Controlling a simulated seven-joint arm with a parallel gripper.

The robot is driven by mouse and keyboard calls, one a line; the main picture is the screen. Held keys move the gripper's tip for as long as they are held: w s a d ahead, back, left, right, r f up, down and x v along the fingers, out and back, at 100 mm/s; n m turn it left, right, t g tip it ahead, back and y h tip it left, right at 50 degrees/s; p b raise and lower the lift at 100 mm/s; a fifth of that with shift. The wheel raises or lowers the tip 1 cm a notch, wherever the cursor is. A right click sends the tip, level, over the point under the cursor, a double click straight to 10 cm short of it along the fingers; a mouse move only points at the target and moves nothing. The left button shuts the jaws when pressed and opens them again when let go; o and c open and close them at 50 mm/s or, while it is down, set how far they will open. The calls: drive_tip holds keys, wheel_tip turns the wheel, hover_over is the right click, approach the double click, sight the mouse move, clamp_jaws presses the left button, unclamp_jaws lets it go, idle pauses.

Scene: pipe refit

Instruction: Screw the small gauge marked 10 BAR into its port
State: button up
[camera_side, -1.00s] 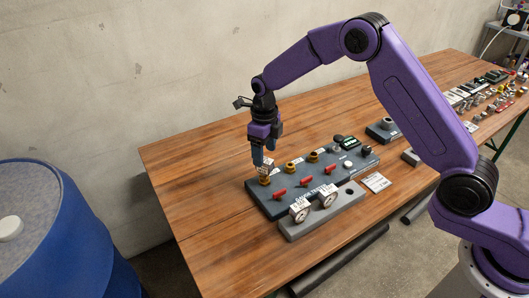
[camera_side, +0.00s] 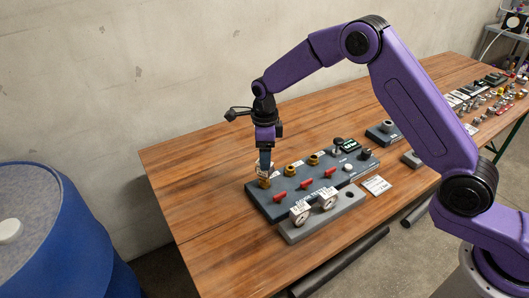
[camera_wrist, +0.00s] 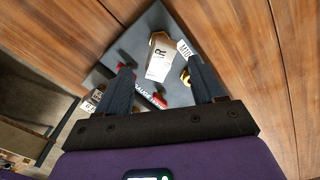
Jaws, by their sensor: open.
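A small gauge (camera_side: 263,169) with a white face sits at the leftmost brass port (camera_side: 265,183) of the dark grey gauge panel (camera_side: 256,200). It also shows in the wrist view (camera_wrist: 160,58), where only an "R" of its marking is legible. My gripper (camera_side: 265,170) points down over that port. In the wrist view its two fingers (camera_wrist: 163,85) are open, one on each side of the gauge and apart from it. How far the gauge's thread sits in the port is hidden.
Two more gauges (camera_side: 300,213) (camera_side: 327,198) stand in a grey holder (camera_side: 300,234) in front. Red valve handles (camera_side: 305,184) line the panel. Two brass ports (camera_side: 290,170) (camera_side: 313,160) to the right look empty. The wooden table (camera_side: 195,190) is clear to the left.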

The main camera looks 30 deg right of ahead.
drive_tip(key=n, duration=0.3)
drive_tip(key=shift+n, duration=1.5)
drive_tip(key=shift+n, duration=0.9)
drive_tip(key=n, duration=0.4)
drive_tip(key=shift+n, duration=0.3)
